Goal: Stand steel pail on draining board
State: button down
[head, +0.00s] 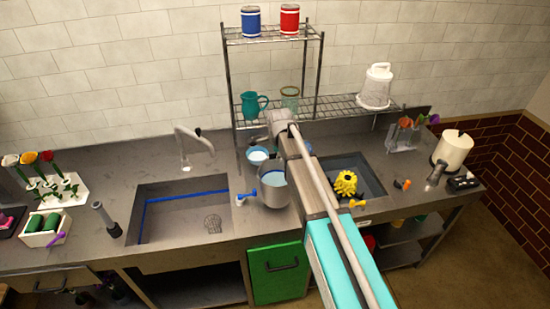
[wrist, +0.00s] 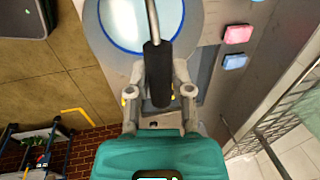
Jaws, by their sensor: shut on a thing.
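The steel pail (head: 274,192) is grey, round and looks upright, with pale blue showing inside its rim. In the head view it is in front of the counter strip between the two sinks; whether it touches anything below is unclear. In the wrist view, the pail (wrist: 188,22) is at the top, and my gripper (wrist: 158,98) is shut on the black grip (wrist: 158,70) of its handle. In the head view my arm hides the fingertips. I cannot make out a distinct draining board; the grey steel worktop (head: 110,182) runs around the sinks.
A left sink (head: 180,212) and a right sink (head: 362,180) flank the pail. A yellow spiky thing (head: 346,183) is at the right sink. A small blue-topped bowl (head: 257,155) is behind the pail. A wire shelf (head: 340,104) stands at the back. Pink (wrist: 238,34) and blue (wrist: 235,62) blocks lie nearby.

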dwell(0.4)
jog(key=shift+w+d+f+b, duration=0.1)
jog(key=shift+w+f+b, duration=0.4)
jog(key=shift+f+b, duration=0.25)
jog(key=shift+s+f+b, duration=0.1)
jog(key=shift+f+b, duration=1.15)
jog(key=shift+f, duration=0.1)
jog(key=c, duration=0.5)
grip_release()
jog(key=shift+r, duration=0.25)
jog(key=r+p, duration=0.4)
jog(key=s+r+p, duration=0.1)
jog(key=r+p, duration=0.2)
jog(key=p, duration=0.1)
jog(key=s+r+p, duration=0.1)
jog(key=r+p, duration=0.2)
jog(key=r, duration=0.1)
jog(key=shift+s+d+r+p, duration=0.2)
jog(key=shift+d+r+p, duration=0.1)
jog(key=shift+d+p, duration=0.1)
